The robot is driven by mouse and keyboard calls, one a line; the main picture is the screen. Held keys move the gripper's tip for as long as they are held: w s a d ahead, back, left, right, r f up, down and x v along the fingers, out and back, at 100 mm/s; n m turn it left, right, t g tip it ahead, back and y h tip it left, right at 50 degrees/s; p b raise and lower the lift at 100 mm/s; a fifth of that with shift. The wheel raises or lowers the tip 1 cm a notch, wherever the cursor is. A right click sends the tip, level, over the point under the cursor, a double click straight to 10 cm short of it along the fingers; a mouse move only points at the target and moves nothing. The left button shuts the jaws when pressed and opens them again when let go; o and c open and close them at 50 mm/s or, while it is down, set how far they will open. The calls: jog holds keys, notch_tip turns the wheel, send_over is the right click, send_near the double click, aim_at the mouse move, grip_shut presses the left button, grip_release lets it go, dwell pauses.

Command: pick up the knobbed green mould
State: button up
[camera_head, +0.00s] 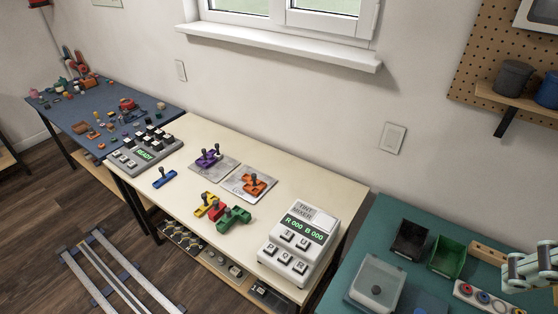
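The green mould (236,218) lies on the cream table, toward its front edge. It is a blocky, stepped piece, and a dark knob seems to stand at its left end. A red mould (215,212) sits close against its left side, and I cannot tell whether they touch. Part of my arm shows at the right edge, over the teal table, well away from the green mould. My gripper's fingers are not in view.
Purple (209,158) and orange (254,184) moulds lie on grey plates behind. A blue mould (164,178) lies left. A button console (299,245) stands to the right, a keyed READY box (146,154) at the left.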

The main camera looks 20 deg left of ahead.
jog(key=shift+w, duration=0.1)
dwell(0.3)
